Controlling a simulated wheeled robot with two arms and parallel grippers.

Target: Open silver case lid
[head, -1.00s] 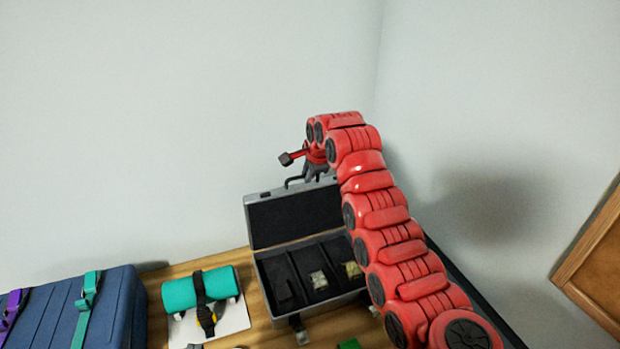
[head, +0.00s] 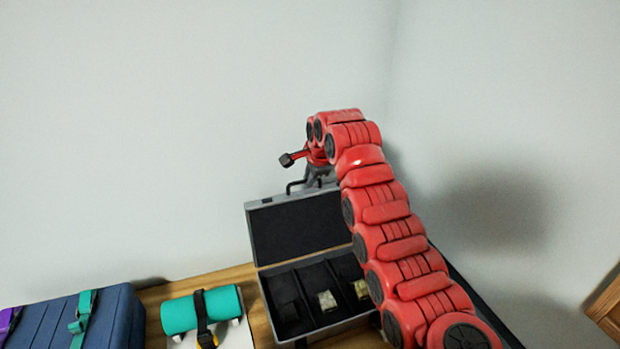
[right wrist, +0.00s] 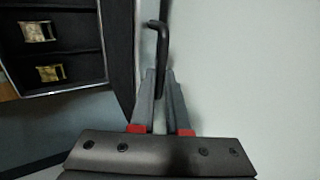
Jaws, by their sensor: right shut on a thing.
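The silver case (head: 325,333) stands on the wooden table with its lid (head: 300,228) raised and leaning near upright, showing a dark lining. Its open base has dark compartments. A black handle (head: 295,184) is at the top edge of the lid. My right gripper (head: 318,174) is at this handle, partly hidden by my red arm. In the right wrist view, its two grey fingers (right wrist: 160,78) are closed around the black handle (right wrist: 161,45). My left gripper is not in view.
Shiny pieces (head: 327,300) lie in the case compartments. To the left are a teal roll (head: 185,315) with a black strap and a blue case (head: 60,325) with teal and purple straps. The wall is close behind; a wooden panel (head: 607,310) is at far right.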

